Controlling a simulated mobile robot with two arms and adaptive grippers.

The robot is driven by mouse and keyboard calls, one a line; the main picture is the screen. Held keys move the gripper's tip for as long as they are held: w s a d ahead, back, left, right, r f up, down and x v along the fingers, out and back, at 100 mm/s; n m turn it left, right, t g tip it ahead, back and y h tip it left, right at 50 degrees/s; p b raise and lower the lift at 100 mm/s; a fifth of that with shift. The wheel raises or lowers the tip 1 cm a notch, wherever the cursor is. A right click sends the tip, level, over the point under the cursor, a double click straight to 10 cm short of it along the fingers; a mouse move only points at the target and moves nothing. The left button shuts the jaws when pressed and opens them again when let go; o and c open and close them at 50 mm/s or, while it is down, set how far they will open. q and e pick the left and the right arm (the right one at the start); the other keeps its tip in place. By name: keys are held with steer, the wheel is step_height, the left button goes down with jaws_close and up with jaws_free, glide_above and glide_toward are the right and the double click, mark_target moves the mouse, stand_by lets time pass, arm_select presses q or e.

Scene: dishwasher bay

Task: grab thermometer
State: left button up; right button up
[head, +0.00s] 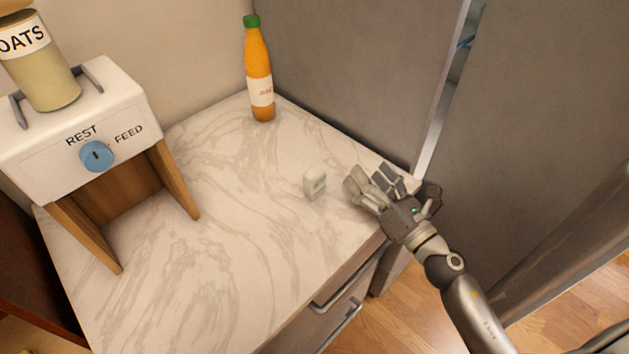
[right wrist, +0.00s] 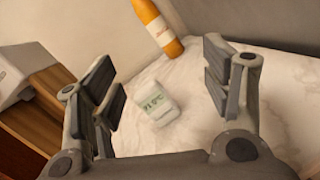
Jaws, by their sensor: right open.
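The thermometer (head: 314,184) is a small white block with a display, standing on the marble counter near its right side. It also shows in the right wrist view (right wrist: 154,101), where its display has green-grey characters. My right gripper (head: 369,184) is open and empty, just to the right of the thermometer in the head view. In the right wrist view its two fingers (right wrist: 161,88) are spread, with the thermometer between them in the picture and apart from both. My left gripper is not in view.
An orange bottle (head: 259,75) with a green cap stands at the back of the counter (head: 235,215). A white and wooden dispenser (head: 75,140) with an oats jar (head: 42,75) stands at left. A grey fridge-like panel (head: 345,80) borders the right. The counter's middle is clear.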

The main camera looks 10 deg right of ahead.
mark_target(316, 172)
steer(key=a+f+n+g+y, duration=0.1)
steer(key=n, duration=0.1)
steer(key=a+f+n+g+y, duration=0.1)
steer(key=n, duration=0.2)
steer(key=a+f+n+g+y, duration=0.1)
steer(key=n, duration=0.1)
steer(key=shift+s+y, duration=0.3)
steer(key=shift+s, duration=0.1)
steer(key=shift+a+f+n, duration=0.2)
steer(key=shift+n, duration=0.3)
steer(key=shift+g, duration=0.3)
steer(key=p+x, duration=0.2)
steer(key=x, duration=0.3)
steer(key=shift+w+a, duration=0.1)
steer(key=shift+a, duration=0.15)
steer(key=p+x, duration=0.2)
steer(key=x, duration=0.2)
steer(key=shift+w+a+r, duration=0.1)
steer(key=shift+a, duration=0.3)
steer(key=shift+w+a, duration=0.2)
steer(key=shift+w, duration=0.1)
steer(key=shift+s+d, duration=0.1)
steer(key=shift+c, duration=0.3)
steer(key=shift+c, duration=1.1)
steer(key=c, duration=0.9)
